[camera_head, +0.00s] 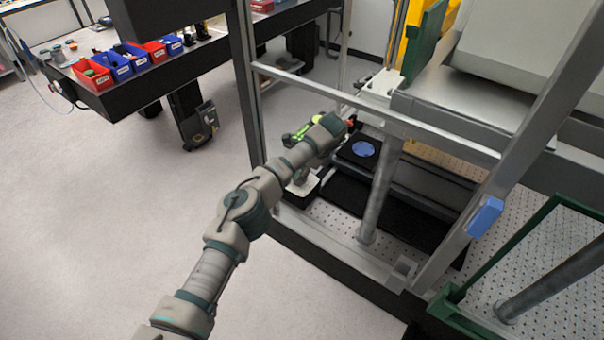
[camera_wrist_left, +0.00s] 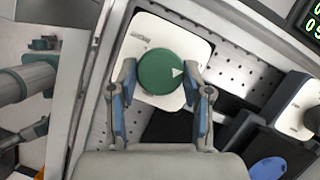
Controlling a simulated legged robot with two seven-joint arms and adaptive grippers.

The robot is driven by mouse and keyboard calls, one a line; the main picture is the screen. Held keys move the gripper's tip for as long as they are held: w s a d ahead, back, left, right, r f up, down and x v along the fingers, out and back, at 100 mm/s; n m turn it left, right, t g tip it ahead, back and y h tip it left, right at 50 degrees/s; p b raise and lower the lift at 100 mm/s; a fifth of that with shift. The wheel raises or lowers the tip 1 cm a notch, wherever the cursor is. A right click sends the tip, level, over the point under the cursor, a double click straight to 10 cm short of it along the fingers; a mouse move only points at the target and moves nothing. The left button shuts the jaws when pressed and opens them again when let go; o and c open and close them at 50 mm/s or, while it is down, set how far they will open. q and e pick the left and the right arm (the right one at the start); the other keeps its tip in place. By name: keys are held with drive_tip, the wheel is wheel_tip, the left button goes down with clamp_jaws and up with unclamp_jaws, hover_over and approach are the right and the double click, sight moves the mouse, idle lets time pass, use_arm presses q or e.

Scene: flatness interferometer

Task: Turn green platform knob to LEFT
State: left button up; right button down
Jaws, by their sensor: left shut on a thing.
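The green platform knob (camera_wrist_left: 160,72) is a round dial on a white base plate (camera_wrist_left: 184,32) in the left wrist view. A pale triangular mark on the knob points to the right in that view. My left gripper (camera_wrist_left: 164,88) has its two fingers on either side of the knob and is shut on it. In the head view my left arm reaches through the metal frame, and the left gripper (camera_head: 304,166) is mostly hidden behind its own wrist. The knob cannot be made out in the head view. My right gripper is in neither view.
A metal frame (camera_head: 248,90) with a crossbar (camera_head: 330,92) stands around the arm. A round blue disc (camera_head: 363,149) sits on a black stage to the right of the gripper. A bench (camera_head: 170,75) with red and blue bins is at the upper left. The floor at left is clear.

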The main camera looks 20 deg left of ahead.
use_arm(q)
drive_tip(key=o, duration=1.2)
drive_tip(key=shift+f, duration=0.1)
drive_tip(key=shift+c, duration=0.2)
drive_tip(key=shift+w+d, duration=0.1)
drive_tip(key=shift+w, duration=0.05)
drive_tip(key=shift+r, duration=0.2)
wheel_tip(320, 180, up, 10)
drive_tip(key=shift+w+f, duration=0.15)
drive_tip(key=shift+f, duration=0.1)
drive_tip(key=shift+f, duration=0.1)
